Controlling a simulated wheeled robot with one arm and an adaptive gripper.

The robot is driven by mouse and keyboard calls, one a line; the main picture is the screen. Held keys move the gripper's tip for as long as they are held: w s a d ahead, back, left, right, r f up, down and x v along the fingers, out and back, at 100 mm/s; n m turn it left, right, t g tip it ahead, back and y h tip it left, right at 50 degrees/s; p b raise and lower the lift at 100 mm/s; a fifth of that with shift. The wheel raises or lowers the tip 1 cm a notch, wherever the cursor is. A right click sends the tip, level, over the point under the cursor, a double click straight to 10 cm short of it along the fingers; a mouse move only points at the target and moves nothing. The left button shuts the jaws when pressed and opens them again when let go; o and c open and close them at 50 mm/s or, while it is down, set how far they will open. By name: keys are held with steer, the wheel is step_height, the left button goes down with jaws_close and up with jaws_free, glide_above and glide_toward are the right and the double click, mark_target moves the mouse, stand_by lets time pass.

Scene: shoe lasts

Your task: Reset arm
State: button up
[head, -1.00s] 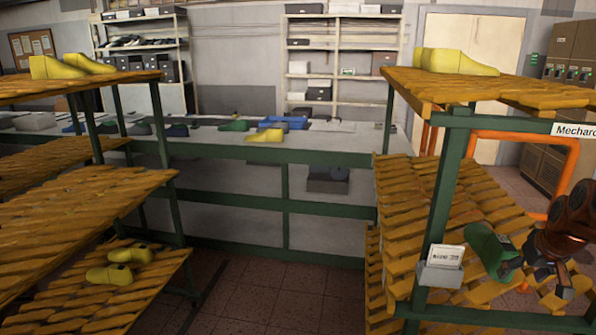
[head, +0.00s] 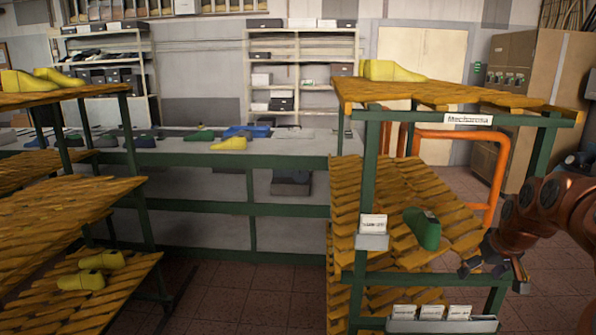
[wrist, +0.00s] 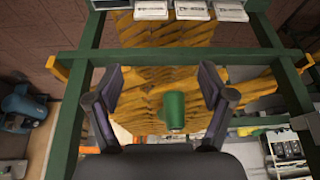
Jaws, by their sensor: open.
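My gripper (head: 492,274) is at the lower right in the head view, in front of the right rack. In the wrist view my gripper (wrist: 160,92) shows its two fingers spread wide with nothing between the tips. A green shoe last (head: 423,228) stands on the slatted middle shelf of the right rack, left of my gripper and apart from it. The green last also shows beyond the fingers in the wrist view (wrist: 173,110).
The right rack (head: 361,185) has green posts, a front rail and white card holders (head: 428,325). Yellow lasts (head: 390,71) sit on its top shelf. A slatted rack (head: 140,205) stands at left, a long table (head: 290,150) behind. Floor between the racks is clear.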

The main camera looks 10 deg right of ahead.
steer(key=s+a+r+n+g+y, duration=0.1)
steer(key=s+a+n, duration=0.1)
steer(key=a, duration=1.2)
steer(key=s+a+r+n+g+y, duration=0.1)
steer(key=a+n, duration=0.1)
steer(key=a, duration=1.1)
steer(key=s+a+f+g, duration=0.2)
steer(key=s+a, duration=0.4)
steer(key=s, duration=0.5)
steer(key=s+a+f+g, duration=0.2)
steer(key=s+a+f, duration=0.2)
steer(key=s, duration=0.7)
steer(key=shift+a+f+m+h, duration=0.15)
steer(key=shift+a+m+h, duration=0.25)
steer(key=shift+a, duration=0.75)
